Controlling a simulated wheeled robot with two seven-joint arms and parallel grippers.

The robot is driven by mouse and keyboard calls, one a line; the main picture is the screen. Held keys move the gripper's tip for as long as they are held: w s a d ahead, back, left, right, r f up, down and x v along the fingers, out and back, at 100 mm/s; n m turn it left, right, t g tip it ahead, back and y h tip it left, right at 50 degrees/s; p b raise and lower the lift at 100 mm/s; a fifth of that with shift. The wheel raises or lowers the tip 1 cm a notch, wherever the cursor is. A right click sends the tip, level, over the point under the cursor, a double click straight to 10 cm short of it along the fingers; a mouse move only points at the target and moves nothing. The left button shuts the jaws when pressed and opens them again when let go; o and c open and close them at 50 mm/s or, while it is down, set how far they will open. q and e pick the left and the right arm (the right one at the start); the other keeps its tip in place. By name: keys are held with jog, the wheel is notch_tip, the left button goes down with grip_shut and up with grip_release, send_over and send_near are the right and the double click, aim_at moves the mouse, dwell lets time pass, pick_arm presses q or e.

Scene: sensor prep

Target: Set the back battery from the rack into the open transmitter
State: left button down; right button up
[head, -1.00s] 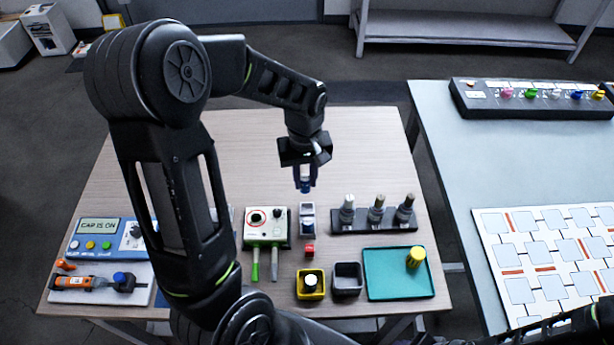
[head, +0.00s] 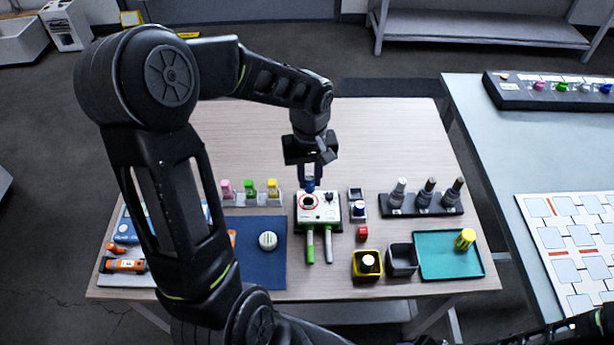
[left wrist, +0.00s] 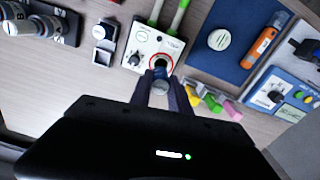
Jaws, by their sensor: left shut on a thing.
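My left gripper (head: 310,180) is shut on a small blue battery (head: 309,187), held upright at the far edge of a white box (head: 318,207) with a red ring. In the left wrist view the battery (left wrist: 159,73) is between the fingertips, by the red ring on the box (left wrist: 147,46). I cannot tell whether it touches the box. Which item is the open transmitter is unclear. My right gripper is out of view.
A white round piece (head: 268,241) lies on a blue mat (head: 263,268). Pink, green and yellow pieces (head: 249,190) stand behind. Right are a row of dark-based knobs (head: 421,205), a yellow cup (head: 367,265), a black cup (head: 402,260) and a teal tray (head: 450,258). The back tabletop is clear.

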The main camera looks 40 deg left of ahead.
aim_at(308, 188)
pick_arm(q)
jog(key=shift+s+f, duration=0.1)
jog(key=shift+s, duration=0.05)
jog(key=shift+f+b, duration=1.4)
jog(key=shift+f, duration=0.6)
dwell(0.4)
jog(key=shift+f+b, duration=0.9)
jog(key=shift+b, duration=0.2)
jog(key=shift+f, duration=0.3)
jog(key=shift+b, duration=0.3)
dwell(0.3)
